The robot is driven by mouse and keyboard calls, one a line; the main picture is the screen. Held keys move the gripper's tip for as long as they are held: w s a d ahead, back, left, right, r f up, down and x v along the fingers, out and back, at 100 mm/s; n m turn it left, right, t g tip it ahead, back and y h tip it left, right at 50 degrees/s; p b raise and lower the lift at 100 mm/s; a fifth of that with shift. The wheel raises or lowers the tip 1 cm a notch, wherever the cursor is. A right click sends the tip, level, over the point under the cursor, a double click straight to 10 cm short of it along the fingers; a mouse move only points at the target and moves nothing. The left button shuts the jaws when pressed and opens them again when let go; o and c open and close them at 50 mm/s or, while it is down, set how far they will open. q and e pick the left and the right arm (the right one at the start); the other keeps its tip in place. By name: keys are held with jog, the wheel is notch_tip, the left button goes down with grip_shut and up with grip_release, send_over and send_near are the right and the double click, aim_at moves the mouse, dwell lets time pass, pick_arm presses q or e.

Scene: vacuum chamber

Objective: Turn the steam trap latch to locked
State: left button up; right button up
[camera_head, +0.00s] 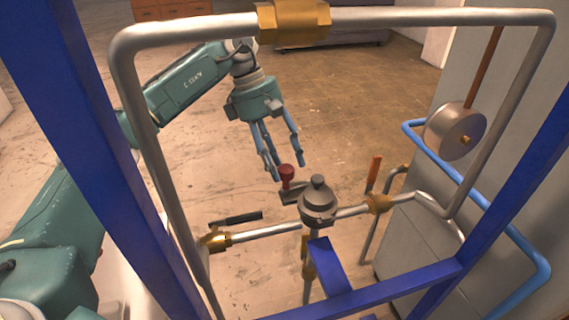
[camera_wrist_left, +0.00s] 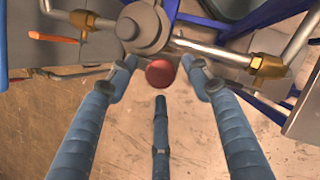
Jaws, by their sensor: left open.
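The steam trap (camera_head: 318,203) is a grey, round-capped body on a horizontal pipe in the head view; it also shows at the top of the left wrist view (camera_wrist_left: 143,28). A red knob (camera_head: 286,175), apparently the latch handle, sticks up at its left side, and shows in the left wrist view (camera_wrist_left: 160,73) too. My left gripper (camera_head: 286,168) is open just above and behind the knob. In the left wrist view its blue fingers (camera_wrist_left: 165,85) spread on both sides of the knob and below it, with no clear contact. My right gripper is not in view.
Silver pipes with brass fittings (camera_head: 379,203) frame the trap. Blue frame bars (camera_head: 365,290) cross in front. A dark-handled valve lever (camera_head: 238,218) is at left, an orange handle (camera_head: 374,173) at right. A round metal float (camera_head: 456,131) hangs farther right. Open floor lies behind.

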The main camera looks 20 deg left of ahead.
pick_arm(q)
jog(key=v, duration=1.1)
jog(key=shift+d, duration=0.2)
jog(key=shift+s, duration=0.1)
